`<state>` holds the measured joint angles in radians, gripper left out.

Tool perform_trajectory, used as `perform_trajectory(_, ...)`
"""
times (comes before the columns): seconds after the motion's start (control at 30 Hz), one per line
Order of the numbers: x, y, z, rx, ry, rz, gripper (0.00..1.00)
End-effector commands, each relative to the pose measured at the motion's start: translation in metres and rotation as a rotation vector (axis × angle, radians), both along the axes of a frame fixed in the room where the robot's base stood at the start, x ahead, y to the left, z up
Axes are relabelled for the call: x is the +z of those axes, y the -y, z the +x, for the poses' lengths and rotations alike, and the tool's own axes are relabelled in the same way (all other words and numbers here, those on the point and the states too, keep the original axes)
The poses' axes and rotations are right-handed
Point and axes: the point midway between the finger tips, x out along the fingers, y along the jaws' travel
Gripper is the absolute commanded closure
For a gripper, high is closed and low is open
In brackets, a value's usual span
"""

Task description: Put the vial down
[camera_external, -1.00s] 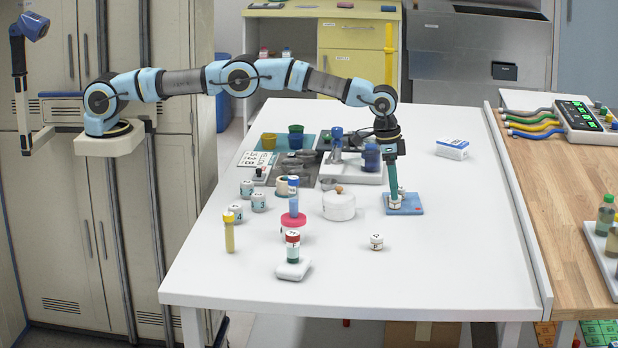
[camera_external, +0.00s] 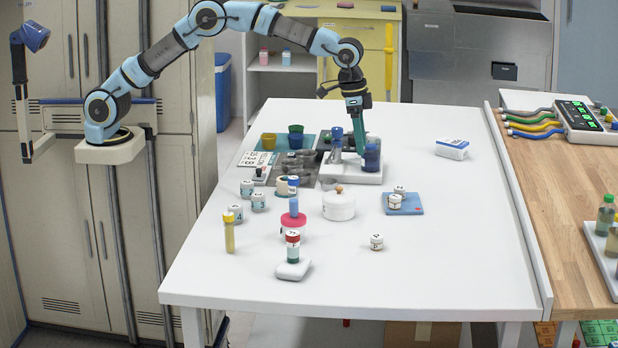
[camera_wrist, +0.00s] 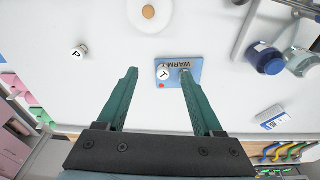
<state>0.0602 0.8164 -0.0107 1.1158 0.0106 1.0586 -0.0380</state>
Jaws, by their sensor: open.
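Two small white vials stand on a blue mat (camera_external: 413,210): the front vial (camera_external: 395,202) and the back vial (camera_external: 400,189). In the wrist view the mat (camera_wrist: 178,62) bears the letters "WARM" and a red dot, and a vial with a "T" on its cap (camera_wrist: 163,73) stands on it. The other vial is hard to make out there, near the right finger. My gripper (camera_external: 361,150) is open and empty, raised behind and left of the mat, clear of both vials. Its green fingers (camera_wrist: 158,74) are spread in the wrist view.
A white lidded pot (camera_external: 339,207) stands left of the mat. A lone white vial (camera_external: 376,242) stands in front. A white stand with a blue jar (camera_external: 372,158) is near my gripper. A white-and-blue box (camera_external: 452,149) lies behind right.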

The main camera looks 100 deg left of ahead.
Motion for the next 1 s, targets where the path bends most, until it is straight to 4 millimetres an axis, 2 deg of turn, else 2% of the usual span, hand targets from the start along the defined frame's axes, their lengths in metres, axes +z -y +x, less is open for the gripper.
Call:
perform_trajectory(0.03,0.005,0.001,-0.021,-0.006,-0.002,0.0,0.32)
perform_trajectory(0.17,0.006,0.003,-0.079,-0.02,-0.003,-0.001,0.32)
perform_trajectory(0.27,0.004,0.003,-0.13,-0.029,-0.004,0.0,0.32)
perform_trajectory(0.5,-0.011,-0.003,-0.27,-0.051,-0.006,0.0,0.32)
perform_trajectory(0.6,-0.021,-0.006,-0.324,-0.058,-0.006,0.0,0.32)
perform_trajectory(0.7,-0.029,-0.009,-0.365,-0.063,-0.008,0.001,0.32)
perform_trajectory(0.83,-0.036,-0.012,-0.394,-0.066,-0.009,0.0,0.32)
perform_trajectory(1.0,-0.038,-0.012,-0.402,-0.067,-0.01,0.0,0.32)
